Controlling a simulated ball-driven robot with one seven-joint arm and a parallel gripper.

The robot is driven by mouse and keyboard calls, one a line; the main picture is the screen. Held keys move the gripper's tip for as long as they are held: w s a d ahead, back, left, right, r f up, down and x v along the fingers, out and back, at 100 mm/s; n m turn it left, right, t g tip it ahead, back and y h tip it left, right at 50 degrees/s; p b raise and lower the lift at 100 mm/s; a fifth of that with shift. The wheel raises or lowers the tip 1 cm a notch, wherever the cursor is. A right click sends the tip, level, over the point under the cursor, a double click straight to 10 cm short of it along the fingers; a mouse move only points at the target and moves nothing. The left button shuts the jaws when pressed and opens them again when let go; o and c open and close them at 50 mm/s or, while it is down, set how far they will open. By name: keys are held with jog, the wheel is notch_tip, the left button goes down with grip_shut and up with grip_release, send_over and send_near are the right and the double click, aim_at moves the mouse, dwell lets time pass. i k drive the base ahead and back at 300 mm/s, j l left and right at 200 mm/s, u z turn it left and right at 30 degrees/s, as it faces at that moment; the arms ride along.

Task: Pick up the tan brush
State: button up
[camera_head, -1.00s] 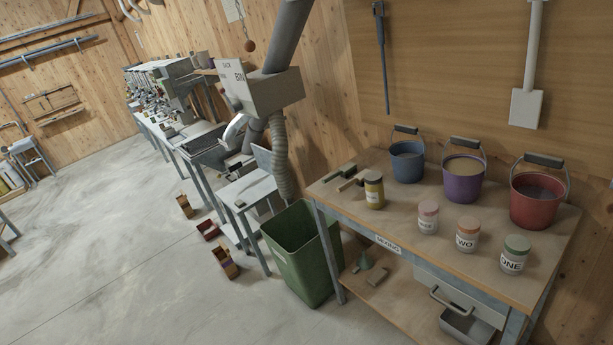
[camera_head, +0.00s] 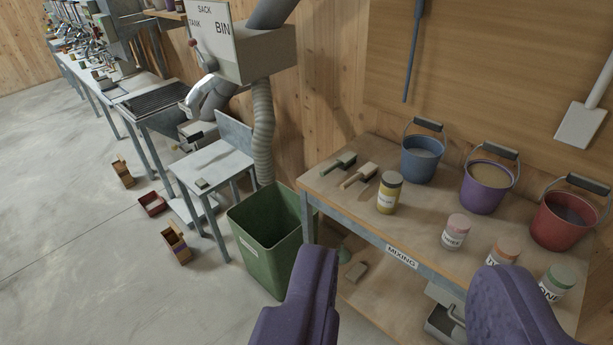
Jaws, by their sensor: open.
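The tan brush (camera_head: 360,175) lies on the left end of the mixing table (camera_head: 408,217), its handle pointing to the lower left. A green brush (camera_head: 339,163) lies just behind and to the left of it. My gripper (camera_head: 411,268) shows at the bottom of the picture as two purple fingers spread wide apart. It is open with nothing between the fingers. The tan brush lies beyond the fingers, up and left of the gap between them.
A yellow jar (camera_head: 389,194) stands right beside the tan brush. Blue (camera_head: 419,164), purple (camera_head: 484,192) and red (camera_head: 560,222) buckets stand along the back. Several labelled jars stand along the front. A green bin (camera_head: 270,240) stands on the floor left of the table.

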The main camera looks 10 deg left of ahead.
aim_at(369, 170)
jog(key=i+u, duration=0.15)
jog(key=i, duration=0.35)
jog(key=i+l+u, duration=0.1)
jog(key=i, duration=0.35)
jog(key=i+l+u, duration=0.15)
jog(key=i, duration=0.35)
jog(key=i+l+u, duration=0.1)
jog(key=i, duration=0.4)
jog(key=i+l+u, duration=0.15)
jog(key=i+l, duration=0.2)
jog(key=i, duration=0.1)
